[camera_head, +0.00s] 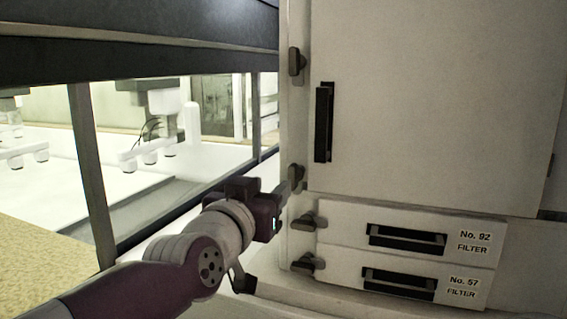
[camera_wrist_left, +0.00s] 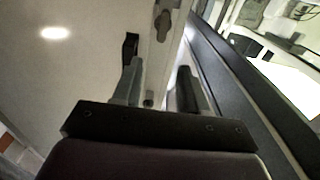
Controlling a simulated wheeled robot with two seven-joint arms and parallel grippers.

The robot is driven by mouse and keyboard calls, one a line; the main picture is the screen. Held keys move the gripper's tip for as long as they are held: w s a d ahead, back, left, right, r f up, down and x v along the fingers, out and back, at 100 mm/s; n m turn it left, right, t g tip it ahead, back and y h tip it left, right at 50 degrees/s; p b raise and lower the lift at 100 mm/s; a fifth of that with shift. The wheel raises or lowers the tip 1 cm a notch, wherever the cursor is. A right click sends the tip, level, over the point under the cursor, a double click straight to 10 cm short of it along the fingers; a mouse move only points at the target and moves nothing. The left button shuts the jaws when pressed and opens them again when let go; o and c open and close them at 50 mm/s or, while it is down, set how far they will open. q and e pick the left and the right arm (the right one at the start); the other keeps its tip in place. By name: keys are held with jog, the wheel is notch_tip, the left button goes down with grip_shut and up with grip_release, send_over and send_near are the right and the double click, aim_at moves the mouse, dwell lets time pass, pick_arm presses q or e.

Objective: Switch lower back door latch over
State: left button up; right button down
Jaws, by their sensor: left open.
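The large white door (camera_head: 430,90) has an upper dark latch (camera_head: 297,63) and a lower dark latch (camera_head: 295,177) along its left edge. My left gripper (camera_head: 282,195) comes in from the left, its fingertips right beside the lower latch. In the wrist view, the left gripper (camera_wrist_left: 160,85) has its two fingers spread apart in front of the door frame. The upper latch (camera_wrist_left: 163,22) shows beyond them. A small dark piece (camera_wrist_left: 148,100) lies between the fingers; I cannot tell whether it is part of the lower latch. My right gripper is out of view.
A black door handle (camera_head: 324,122) stands upright right of the latches. Below the door are two filter drawers, No. 92 (camera_head: 345,231) and No. 57 (camera_head: 345,268), with their own latches (camera_head: 308,221). A dark-framed window opening lies left of the gripper.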

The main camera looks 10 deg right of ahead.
pick_arm(q)
jog(key=p, duration=0.2)
send_near(291, 172)
jog(key=w+d+r, duration=0.1)
jog(key=w+d, duration=0.2)
jog(key=w, duration=0.1)
jog(key=w+d+p, duration=0.1)
jog(key=w+p, duration=0.1)
jog(key=w, duration=0.1)
jog(key=shift+d+f, duration=0.3)
jog(key=shift+w, duration=0.4)
jog(key=shift+d, duration=0.1)
jog(key=shift+s+d, duration=0.1)
jog(key=shift+s, duration=0.25)
jog(key=shift+d, duration=0.1)
jog(key=shift+w+f, duration=0.1)
jog(key=shift+w, duration=0.1)
jog(key=shift+c, duration=1.2)
jog(key=shift+w, duration=0.1)
grip_shut()
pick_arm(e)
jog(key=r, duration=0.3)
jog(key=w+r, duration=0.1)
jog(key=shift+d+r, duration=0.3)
